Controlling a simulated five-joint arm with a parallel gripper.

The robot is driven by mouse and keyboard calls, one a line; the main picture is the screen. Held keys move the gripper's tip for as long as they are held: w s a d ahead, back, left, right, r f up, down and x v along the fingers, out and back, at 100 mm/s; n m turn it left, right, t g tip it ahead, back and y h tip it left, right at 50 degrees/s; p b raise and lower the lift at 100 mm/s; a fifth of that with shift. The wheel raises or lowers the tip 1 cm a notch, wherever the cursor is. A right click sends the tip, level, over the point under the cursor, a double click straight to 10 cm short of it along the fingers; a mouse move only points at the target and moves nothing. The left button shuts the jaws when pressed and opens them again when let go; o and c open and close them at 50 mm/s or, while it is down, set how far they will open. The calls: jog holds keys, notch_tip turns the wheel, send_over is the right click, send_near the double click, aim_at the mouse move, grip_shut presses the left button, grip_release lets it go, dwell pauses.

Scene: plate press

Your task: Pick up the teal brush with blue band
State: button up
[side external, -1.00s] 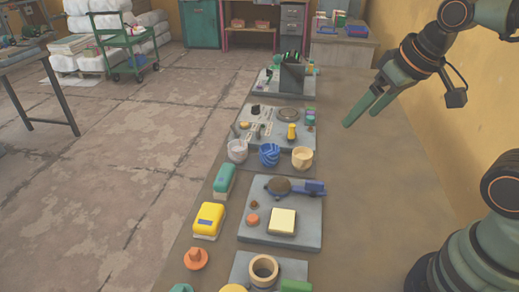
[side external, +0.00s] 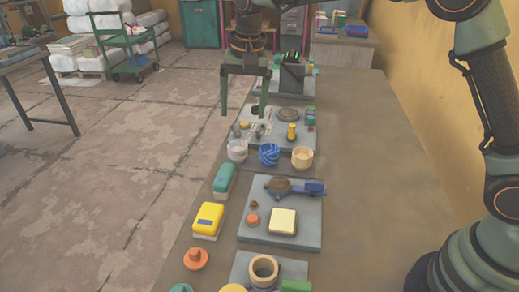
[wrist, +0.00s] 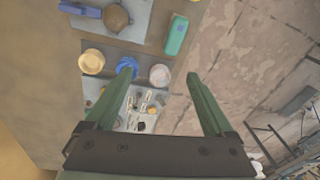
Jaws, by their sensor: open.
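The teal brush (side external: 224,181) is a long block with a pale underside, lying near the table's left edge in the side view. It also shows near the top of the wrist view (wrist: 177,35), beyond the fingertips. I cannot clearly make out its blue band. My gripper (side external: 243,114) points down, open and empty, in the air around the middle grey plate, farther back than the brush. In the wrist view its two fingers (wrist: 158,75) are wide apart with nothing between them touching.
A white cup (side external: 237,150), a blue striped cup (side external: 269,154) and a cream cup (side external: 302,157) stand in a row behind the brush. A yellow block with a blue patch (side external: 208,219) lies in front of it. A grey plate (side external: 312,228) is to its right; the right of the table is bare.

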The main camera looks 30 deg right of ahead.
jog(key=m+g, duration=0.1)
jog(key=m, duration=0.1)
send_over(223, 176)
notch_tip(223, 176, down, 8)
jog(key=f, duration=0.7)
jog(key=shift+w+a+f, duration=0.1)
jog(key=shift+a+f, duration=0.05)
jog(key=shift+a, duration=0.2)
jog(key=shift+d+f, duration=0.15)
jog(key=shift+f, duration=1.2)
jog(key=shift+d+f, duration=0.15)
jog(key=shift+f, duration=1.15)
grip_shut()
